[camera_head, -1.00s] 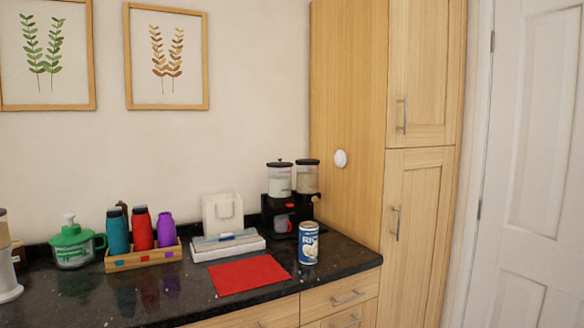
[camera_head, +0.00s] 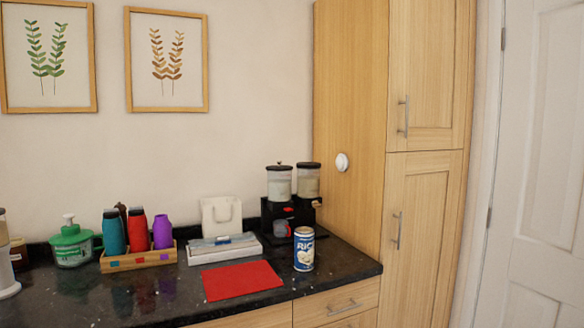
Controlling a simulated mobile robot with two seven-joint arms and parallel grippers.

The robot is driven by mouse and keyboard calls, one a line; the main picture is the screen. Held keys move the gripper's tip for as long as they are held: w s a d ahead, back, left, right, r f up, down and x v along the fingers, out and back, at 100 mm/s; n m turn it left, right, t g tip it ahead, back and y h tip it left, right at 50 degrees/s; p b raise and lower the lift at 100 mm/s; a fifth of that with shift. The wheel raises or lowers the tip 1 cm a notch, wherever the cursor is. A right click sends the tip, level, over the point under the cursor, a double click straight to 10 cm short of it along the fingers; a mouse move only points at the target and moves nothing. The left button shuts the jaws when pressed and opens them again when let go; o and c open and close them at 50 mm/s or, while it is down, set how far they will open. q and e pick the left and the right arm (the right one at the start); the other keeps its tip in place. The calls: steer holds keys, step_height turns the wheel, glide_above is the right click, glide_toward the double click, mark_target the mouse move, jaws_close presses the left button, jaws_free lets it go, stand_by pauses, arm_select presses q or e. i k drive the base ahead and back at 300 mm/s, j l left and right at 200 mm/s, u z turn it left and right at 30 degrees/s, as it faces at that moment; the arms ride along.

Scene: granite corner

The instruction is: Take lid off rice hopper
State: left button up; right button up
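A black twin-hopper dispenser (camera_head: 277,219) stands at the back right of the dark granite counter. Its left hopper (camera_head: 279,184) is clear with pale contents and wears a black lid with a small knob (camera_head: 279,167). Its right hopper (camera_head: 308,182) also has pale contents and a flat black lid (camera_head: 309,165). Which one holds rice I cannot tell. A blue and white can (camera_head: 304,249), with lettering that looks like "RICE", stands upright in front of the dispenser. Neither of my grippers is in view.
A red mat (camera_head: 241,281) lies at the counter's front. Left of the dispenser are a white box (camera_head: 224,249), a white bag (camera_head: 221,217), a wooden caddy (camera_head: 139,261) of bottles and a green-lidded jar (camera_head: 71,243). A tall wooden cabinet (camera_head: 348,120) borders the right.

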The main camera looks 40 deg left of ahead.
mark_target(275, 168)
steer(key=i, duration=2.55)
steer(key=i+u, duration=0.25)
steer(key=u, duration=0.15)
steer(key=i+l+u, duration=0.15)
steer(key=u, duration=0.3)
steer(key=i, duration=0.15)
